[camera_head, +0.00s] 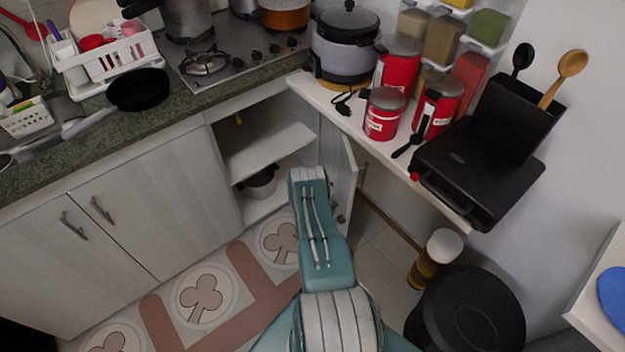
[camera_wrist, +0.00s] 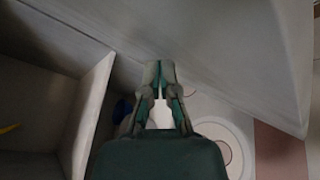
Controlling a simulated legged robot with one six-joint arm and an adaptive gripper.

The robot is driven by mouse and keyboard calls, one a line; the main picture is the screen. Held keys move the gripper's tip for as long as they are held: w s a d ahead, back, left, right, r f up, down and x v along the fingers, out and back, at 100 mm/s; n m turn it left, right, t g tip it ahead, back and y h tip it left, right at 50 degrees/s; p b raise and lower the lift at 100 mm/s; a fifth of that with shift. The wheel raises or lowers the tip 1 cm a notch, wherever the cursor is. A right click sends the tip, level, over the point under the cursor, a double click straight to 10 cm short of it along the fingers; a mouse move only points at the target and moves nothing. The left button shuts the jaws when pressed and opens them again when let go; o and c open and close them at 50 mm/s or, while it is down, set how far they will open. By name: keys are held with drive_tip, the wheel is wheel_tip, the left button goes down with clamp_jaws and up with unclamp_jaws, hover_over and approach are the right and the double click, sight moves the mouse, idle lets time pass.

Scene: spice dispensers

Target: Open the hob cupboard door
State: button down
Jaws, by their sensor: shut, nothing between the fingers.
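The hob cupboard (camera_head: 265,145) stands open below the counter, with its inner shelf and a dark pot (camera_head: 262,182) showing. Its pale door (camera_head: 347,182) is swung outward at the right of the opening, beside my arm. In the wrist view a large pale panel, apparently this door (camera_wrist: 235,50), fills the upper right, and the shelf edge (camera_wrist: 88,110) is at the left. My gripper (camera_wrist: 161,72) is shut and empty, with its tips in front of the panel; I cannot tell whether they touch it. In the head view my arm hides the gripper.
Above are the counter with the hob (camera_head: 235,62) and a white ledge holding red canisters (camera_head: 384,115) and a black appliance (camera_head: 480,170). A black bin (camera_head: 465,315) and a jar (camera_head: 436,258) stand at the right. The patterned floor (camera_head: 240,290) at the left is clear.

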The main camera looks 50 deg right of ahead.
sight(341, 209)
drive_tip(key=shift+s+d, duration=0.65)
drive_tip(key=shift+d, duration=0.2)
drive_tip(key=shift+s+d, duration=0.65)
drive_tip(key=shift+d, duration=0.15)
drive_tip(key=s+d, duration=0.1)
drive_tip(key=d, duration=0.1)
drive_tip(key=s+d, duration=0.1)
drive_tip(key=d, duration=0.1)
drive_tip(key=shift+s, duration=0.2)
idle(0.6)
drive_tip(key=shift+s+d, duration=0.35)
drive_tip(key=shift+d, duration=0.3)
drive_tip(key=shift+s+d, duration=0.35)
drive_tip(key=shift+d, duration=0.35)
drive_tip(key=shift+s+d, duration=0.35)
drive_tip(key=shift+d, duration=0.3)
